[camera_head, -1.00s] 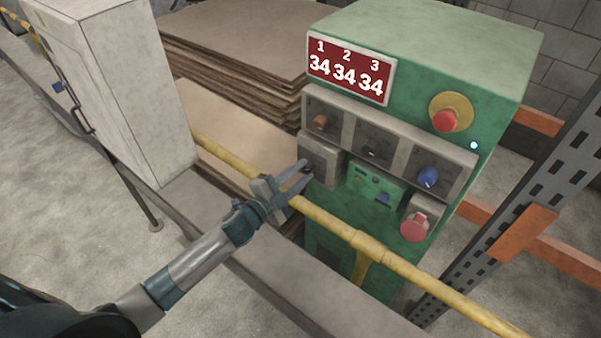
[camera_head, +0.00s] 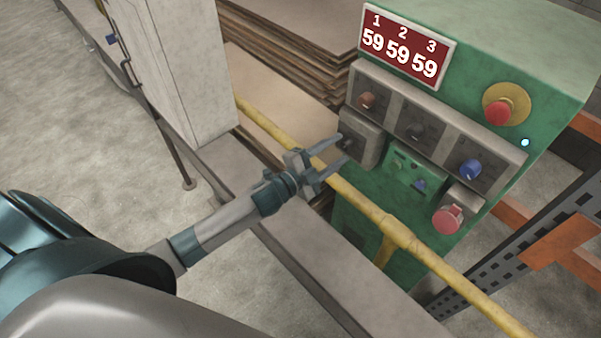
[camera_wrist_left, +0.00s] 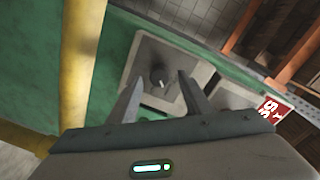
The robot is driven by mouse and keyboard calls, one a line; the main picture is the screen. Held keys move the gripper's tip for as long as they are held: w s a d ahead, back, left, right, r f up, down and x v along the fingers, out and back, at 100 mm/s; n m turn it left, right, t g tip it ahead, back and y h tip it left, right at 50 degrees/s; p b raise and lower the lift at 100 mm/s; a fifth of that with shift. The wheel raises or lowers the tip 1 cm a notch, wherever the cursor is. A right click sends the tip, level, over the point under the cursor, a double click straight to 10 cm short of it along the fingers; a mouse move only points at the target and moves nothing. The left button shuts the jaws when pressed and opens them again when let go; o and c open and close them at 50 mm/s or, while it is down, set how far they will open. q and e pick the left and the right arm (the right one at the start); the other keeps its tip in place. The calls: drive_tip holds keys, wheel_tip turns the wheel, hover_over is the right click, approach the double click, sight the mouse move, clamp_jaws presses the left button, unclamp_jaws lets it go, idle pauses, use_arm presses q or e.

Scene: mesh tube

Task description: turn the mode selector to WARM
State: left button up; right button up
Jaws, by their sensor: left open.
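The green control panel (camera_head: 375,205) stands at right. On its left side a grey box (camera_head: 362,136) carries a dark knob, which looks like the mode selector; no lettering is readable. In the left wrist view the dark knob (camera_wrist_left: 158,75) sits on the light plate of the grey box, with a small white mark on its lower side. My left gripper (camera_head: 341,149) is open in front of this box, fingers pointing at it. In the wrist view the knob lies between the fingertips in the picture, and nothing is held. My right gripper is not in view.
A yellow rail (camera_head: 365,208) runs across the panel's front, under my left gripper. Other knobs, orange (camera_head: 367,100) and blue (camera_head: 470,169), and red buttons (camera_head: 448,219) are close by. The display (camera_head: 404,46) reads 59 three times. A pale cabinet (camera_head: 170,70) stands left.

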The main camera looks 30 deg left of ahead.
use_arm(q)
drive_tip(key=b+v, duration=0.3)
drive_tip(key=v, duration=1.3)
drive_tip(key=shift+b, duration=0.35)
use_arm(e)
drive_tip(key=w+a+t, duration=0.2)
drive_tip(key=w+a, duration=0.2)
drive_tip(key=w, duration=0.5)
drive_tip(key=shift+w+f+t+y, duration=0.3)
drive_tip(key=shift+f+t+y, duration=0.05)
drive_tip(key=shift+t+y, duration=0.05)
use_arm(q)
drive_tip(key=shift+s+r, duration=0.1)
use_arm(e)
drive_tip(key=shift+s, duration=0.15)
